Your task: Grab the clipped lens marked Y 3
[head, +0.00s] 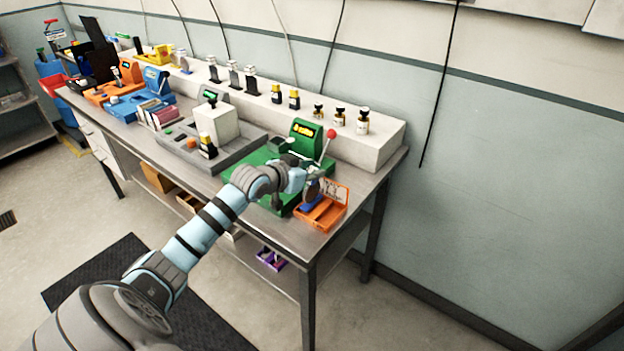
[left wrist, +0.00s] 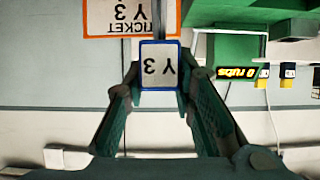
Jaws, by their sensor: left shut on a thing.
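The clipped lens marked Y 3 (left wrist: 160,66) is a white plate with a dark blue rim. In the left wrist view it appears upside down between the fingertips. My left gripper (left wrist: 158,84) is shut on it, one finger on each side. An orange-framed ticket (left wrist: 131,16), also marked Y 3, shows behind the lens in the left wrist view. My right gripper is not in view.
A green machine (head: 306,139) with a lit display and a red-knobbed lever (head: 330,134) stands just behind my left gripper. A white ledge (head: 385,138) with small bottles runs along the back. Grey, blue and orange stations stand farther left on the table.

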